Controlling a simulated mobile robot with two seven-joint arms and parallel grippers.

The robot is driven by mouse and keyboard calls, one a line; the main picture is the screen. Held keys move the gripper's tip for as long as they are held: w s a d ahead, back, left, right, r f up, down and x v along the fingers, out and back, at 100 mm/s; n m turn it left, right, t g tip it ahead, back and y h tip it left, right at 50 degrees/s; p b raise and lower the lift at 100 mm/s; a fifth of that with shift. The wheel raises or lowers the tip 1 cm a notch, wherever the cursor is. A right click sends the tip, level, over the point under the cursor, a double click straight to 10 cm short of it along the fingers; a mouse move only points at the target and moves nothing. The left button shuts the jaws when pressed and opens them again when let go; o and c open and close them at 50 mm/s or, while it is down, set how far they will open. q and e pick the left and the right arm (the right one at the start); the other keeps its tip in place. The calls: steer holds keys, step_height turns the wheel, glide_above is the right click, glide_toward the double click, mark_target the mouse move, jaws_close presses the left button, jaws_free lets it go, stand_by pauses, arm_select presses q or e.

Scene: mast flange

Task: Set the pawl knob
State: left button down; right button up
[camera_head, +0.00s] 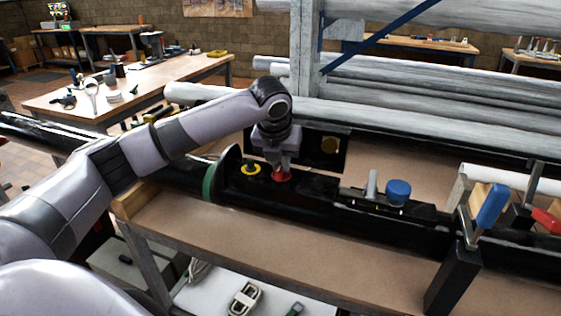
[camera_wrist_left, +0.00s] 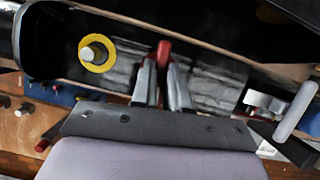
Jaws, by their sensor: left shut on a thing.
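A red knob (camera_head: 282,176) sits on top of the long black mast (camera_head: 320,187), just right of the green-edged round flange (camera_head: 209,182). My left gripper (camera_head: 280,168) reaches down from above and is shut on this red knob. In the left wrist view, the red knob (camera_wrist_left: 164,50) shows between the two fingertips (camera_wrist_left: 163,72). Its lower part is hidden. A yellow ring around a pale peg (camera_head: 251,169) sits left of the gripper, apart from it; it also shows in the left wrist view (camera_wrist_left: 97,53). My right gripper is not in view.
A blue knob (camera_head: 398,191) and a grey upright pin (camera_head: 372,184) stand on the mast to the right. A clamp with a blue handle (camera_head: 491,205) rises farther right. A black plate with a yellow disc (camera_head: 329,145) stands behind the gripper. The bench front (camera_head: 300,245) is clear.

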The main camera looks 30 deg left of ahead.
arm_select(q)
steer(key=n, duration=0.2)
steer(key=n+g+y, duration=0.1)
steer(key=n, duration=0.1)
steer(key=shift+d+f, duration=0.15)
steer(key=shift+f, duration=0.05)
steer(key=n, duration=0.2)
steer(key=n+g+y, duration=0.1)
steer(key=n, duration=0.1)
steer(key=shift+w+d+n+g, duration=0.1)
steer(key=shift+n+g, duration=0.2)
steer(key=shift+n, duration=0.1)
steer(key=n, duration=0.2)
steer(key=n+g, duration=0.1)
steer(key=n, duration=0.1)
steer(key=shift+w+g+y, duration=0.1)
steer(key=shift+g+y, duration=0.2)
steer(key=shift+y, duration=0.1)
steer(key=shift+f+n+g, duration=0.1)
steer(key=shift+n+g, duration=0.6)
steer(key=shift+n, duration=1.1)
steer(key=c, duration=1.1)
jaws_free()
steer(key=shift+w, duration=0.1)
steer(key=shift+r, duration=0.2)
